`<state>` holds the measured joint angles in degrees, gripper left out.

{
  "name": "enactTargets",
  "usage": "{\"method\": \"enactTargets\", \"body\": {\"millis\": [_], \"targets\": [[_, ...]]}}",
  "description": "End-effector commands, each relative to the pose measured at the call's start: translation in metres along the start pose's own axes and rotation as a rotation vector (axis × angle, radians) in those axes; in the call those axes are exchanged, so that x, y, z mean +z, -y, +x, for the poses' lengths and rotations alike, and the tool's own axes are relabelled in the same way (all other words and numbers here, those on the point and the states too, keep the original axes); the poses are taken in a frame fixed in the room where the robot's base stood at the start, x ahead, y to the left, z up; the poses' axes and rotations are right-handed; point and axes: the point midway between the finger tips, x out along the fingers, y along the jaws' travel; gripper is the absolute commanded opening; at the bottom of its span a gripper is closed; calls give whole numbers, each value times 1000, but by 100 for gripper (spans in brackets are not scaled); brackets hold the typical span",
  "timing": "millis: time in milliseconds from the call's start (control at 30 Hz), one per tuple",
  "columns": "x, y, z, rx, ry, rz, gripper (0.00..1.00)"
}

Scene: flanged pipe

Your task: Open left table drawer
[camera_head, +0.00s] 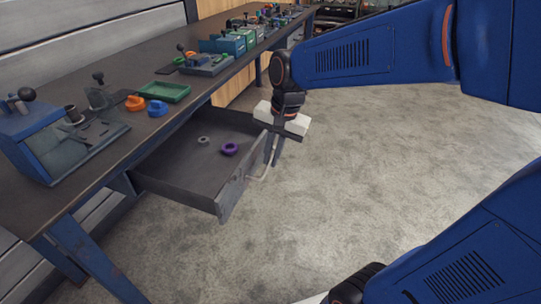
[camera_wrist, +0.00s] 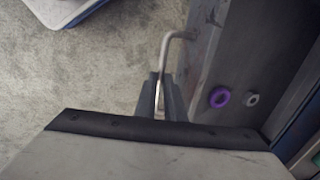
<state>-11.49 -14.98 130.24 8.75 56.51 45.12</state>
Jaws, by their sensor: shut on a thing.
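The table drawer (camera_head: 180,181) stands pulled out from under the long workbench, and its inside is visible from above. A purple ring (camera_head: 230,149) and a smaller grey ring (camera_head: 203,140) lie in it. The drawer's pale bar handle (camera_head: 262,174) is on its front face. My gripper (camera_head: 275,160) is at the far end of this handle, pointing down. In the wrist view the two dark fingers (camera_wrist: 160,95) are shut around the handle (camera_wrist: 166,58). The purple ring (camera_wrist: 220,97) also shows there beside the gripper.
The workbench top (camera_head: 120,88) carries a green tray (camera_head: 165,93), orange and blue parts, and several fixtures. A blue table leg (camera_head: 95,262) stands left of the drawer. The grey floor (camera_head: 390,160) in front of the drawer is clear.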

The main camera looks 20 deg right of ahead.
Motion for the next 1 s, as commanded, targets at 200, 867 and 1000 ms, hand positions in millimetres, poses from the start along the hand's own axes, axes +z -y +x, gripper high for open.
{"method": "enactTargets", "body": {"millis": [200, 867, 1000], "targets": [[-1, 1, -1, -2, -2, 0, 17], [-1, 1, -72, -4, -3, 1, 17], [-1, 1, -100, -4, -4, 0, 17]]}}
